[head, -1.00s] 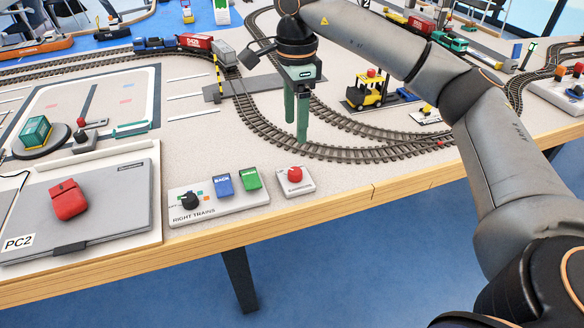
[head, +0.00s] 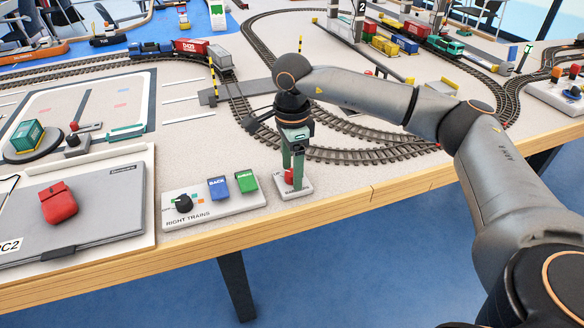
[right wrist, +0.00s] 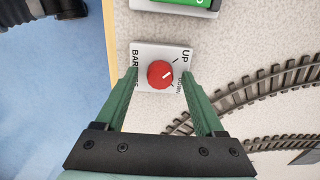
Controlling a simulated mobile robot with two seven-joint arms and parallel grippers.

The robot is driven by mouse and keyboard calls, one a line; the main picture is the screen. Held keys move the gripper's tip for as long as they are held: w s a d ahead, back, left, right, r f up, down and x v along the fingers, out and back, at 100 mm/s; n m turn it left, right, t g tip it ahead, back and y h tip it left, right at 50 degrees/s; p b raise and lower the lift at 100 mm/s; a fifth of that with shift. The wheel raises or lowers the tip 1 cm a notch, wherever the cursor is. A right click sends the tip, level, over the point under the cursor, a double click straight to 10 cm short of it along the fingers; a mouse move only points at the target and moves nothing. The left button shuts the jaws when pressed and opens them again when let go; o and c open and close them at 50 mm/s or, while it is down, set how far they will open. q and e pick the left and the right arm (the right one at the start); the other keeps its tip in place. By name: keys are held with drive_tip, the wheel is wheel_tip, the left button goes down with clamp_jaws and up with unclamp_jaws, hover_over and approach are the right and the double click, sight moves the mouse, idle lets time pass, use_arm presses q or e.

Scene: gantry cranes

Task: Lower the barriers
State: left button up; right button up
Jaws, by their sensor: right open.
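The barrier control is a small white plate (right wrist: 143,50) lettered BARRIERS, UP and DOWN, with a red round knob (right wrist: 159,74). The white mark on the knob points up and right, on the UP side. In the head view the knob (head: 291,176) is at the table's front edge, partly behind my fingers. My right gripper (right wrist: 160,78) is open, with one green finger on each side of the knob and a gap showing at each side. Two yellow-black striped barriers, one left (head: 213,76) and one farther back (head: 300,45), stand upright by the crossing. My left gripper is out of view.
The RIGHT TRAINS panel (head: 213,210) with a black knob, a blue and a green button is just left of the barrier plate. Curved railway track (head: 350,157) runs behind. A grey laptop-like box (head: 105,210) is at the left.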

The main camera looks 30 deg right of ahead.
drive_tip(key=shift+c, duration=0.3)
clamp_jaws()
idle(0.3)
